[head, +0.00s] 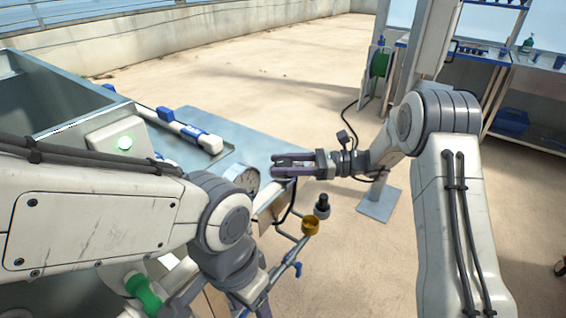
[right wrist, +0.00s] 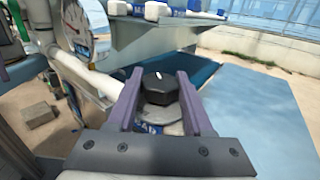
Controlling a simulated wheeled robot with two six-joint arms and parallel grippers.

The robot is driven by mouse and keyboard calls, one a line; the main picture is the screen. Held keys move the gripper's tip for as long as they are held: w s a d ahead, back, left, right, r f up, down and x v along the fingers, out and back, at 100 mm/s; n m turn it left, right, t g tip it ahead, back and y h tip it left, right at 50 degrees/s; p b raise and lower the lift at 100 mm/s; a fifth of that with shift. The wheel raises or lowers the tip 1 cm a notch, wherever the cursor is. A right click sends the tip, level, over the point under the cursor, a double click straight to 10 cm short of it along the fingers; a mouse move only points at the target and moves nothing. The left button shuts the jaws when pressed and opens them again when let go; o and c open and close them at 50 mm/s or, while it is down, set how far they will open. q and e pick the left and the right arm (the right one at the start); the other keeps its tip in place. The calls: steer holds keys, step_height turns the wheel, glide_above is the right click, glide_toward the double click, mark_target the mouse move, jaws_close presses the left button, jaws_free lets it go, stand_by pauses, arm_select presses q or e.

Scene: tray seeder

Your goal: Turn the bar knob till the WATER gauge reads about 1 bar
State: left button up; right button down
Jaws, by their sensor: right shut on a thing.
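The bar knob (right wrist: 159,88) is black and faceted, with a short white mark on top that points away and slightly left in the right wrist view. My right gripper (right wrist: 160,90) is shut on it, one purple finger on each side.
A blue-grey deck (head: 225,135) with white and blue fittings (head: 190,135) lies behind the gauge. A brass cup (head: 311,226) and a black-topped fitting (head: 322,204) stand below my right gripper. A post on a base plate (head: 380,203) stands to the right.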

stand_by(0.3)
steer(key=shift+c, duration=1.5)
jaws_free()
steer(key=shift+d, duration=0.1)
steer(key=d+b, duration=0.1)
steer(key=d, duration=0.9)
steer(key=shift+d, duration=0.2)
